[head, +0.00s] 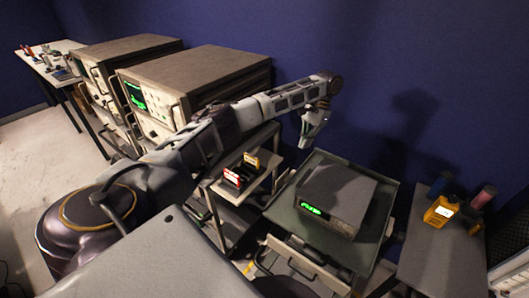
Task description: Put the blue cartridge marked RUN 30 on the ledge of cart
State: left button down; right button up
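I cannot make out a blue cartridge marked RUN 30 anywhere in the head view. A small cart (262,181) stands at the middle, partly behind my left arm. On its top are a cartridge with a red label (232,176) and one with a yellow label (251,160). My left gripper (307,143) points down above and to the right of this cart, near the blue wall. Its fingers are small and close together, and I cannot tell whether they hold anything. My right gripper is not in view.
A dark box with a green display (338,195) sits on a grey-green surface (291,219) at centre right. A side table (436,262) at right holds a yellow device (440,211) and a pink cylinder (483,197). Large instruments (194,82) and a white table (39,68) stand at left.

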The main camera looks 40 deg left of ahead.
pick_arm(q)
jog(key=a+f+m+t+y, duration=0.1)
jog(key=a+f+m+y, duration=0.2)
jog(key=a+m+y, duration=0.5)
jog(key=s+a+m+b, duration=0.1)
jog(key=a+m, duration=0.5)
jog(key=a, duration=0.1)
jog(key=shift+a+t+y, duration=0.4)
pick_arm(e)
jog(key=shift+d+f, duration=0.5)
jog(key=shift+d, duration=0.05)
pick_arm(q)
jog(key=shift+a, duration=0.1)
jog(key=shift+a+r+m+t+y, duration=0.15)
jog(key=shift+m+t+y, duration=0.15)
jog(key=shift+m, duration=0.2)
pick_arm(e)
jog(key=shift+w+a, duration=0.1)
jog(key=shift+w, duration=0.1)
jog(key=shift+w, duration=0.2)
pick_arm(q)
jog(key=shift+a, duration=0.1)
